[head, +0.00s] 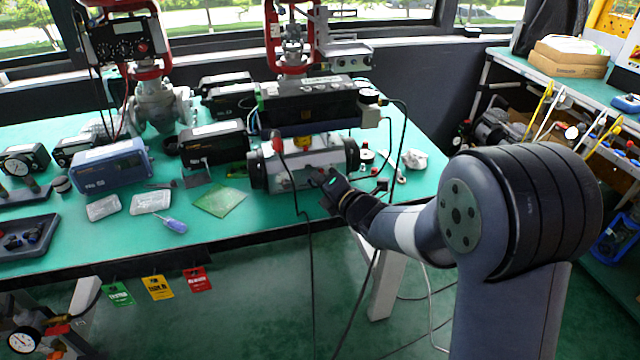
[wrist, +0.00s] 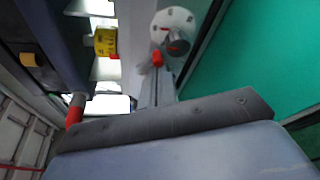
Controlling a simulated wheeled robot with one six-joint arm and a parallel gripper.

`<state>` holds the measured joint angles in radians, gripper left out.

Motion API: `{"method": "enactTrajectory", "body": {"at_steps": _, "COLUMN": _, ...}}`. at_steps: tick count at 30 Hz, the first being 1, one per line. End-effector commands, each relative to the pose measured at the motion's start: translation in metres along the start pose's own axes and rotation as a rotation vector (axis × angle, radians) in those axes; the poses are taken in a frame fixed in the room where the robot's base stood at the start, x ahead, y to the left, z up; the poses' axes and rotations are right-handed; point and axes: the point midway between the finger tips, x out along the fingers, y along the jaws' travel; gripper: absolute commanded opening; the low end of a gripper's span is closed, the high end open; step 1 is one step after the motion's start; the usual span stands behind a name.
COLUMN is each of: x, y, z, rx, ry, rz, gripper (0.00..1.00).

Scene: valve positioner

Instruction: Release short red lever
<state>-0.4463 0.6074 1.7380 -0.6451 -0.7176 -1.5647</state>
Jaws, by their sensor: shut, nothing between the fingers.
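My gripper (head: 322,181) is shut and empty, at the front of the grey cylindrical actuator (head: 312,157) on the green table. In the head view, a red handle-like part (head: 277,140) stands at the actuator's upper left, left of my gripper and apart from it. The wrist view shows a red cylindrical piece (wrist: 75,108) at left and a smaller red tip (wrist: 157,58) near the top middle. I cannot tell which is the short red lever. My gripper and wrist hide part of the actuator's front.
A black positioner box (head: 308,103) sits above the actuator. A thin dark cable hangs past the table's front edge left of my arm. A blue box (head: 110,165), a green board (head: 219,200) and a screwdriver (head: 174,224) lie further left. A shelf stands at right.

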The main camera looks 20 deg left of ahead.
Motion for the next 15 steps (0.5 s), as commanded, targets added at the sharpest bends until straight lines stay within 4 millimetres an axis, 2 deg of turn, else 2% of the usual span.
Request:
{"method": "enactTrajectory", "body": {"at_steps": 8, "x": -0.0005, "y": -0.0012, "z": 0.0019, "rx": -0.152, "ry": -0.003, "rz": -0.049, "gripper": 0.0}}
{"method": "enactTrajectory", "body": {"at_steps": 15, "x": -0.0019, "y": 0.0027, "z": 0.0061, "rx": -0.361, "ry": -0.004, "rz": -0.123, "gripper": 0.0}}
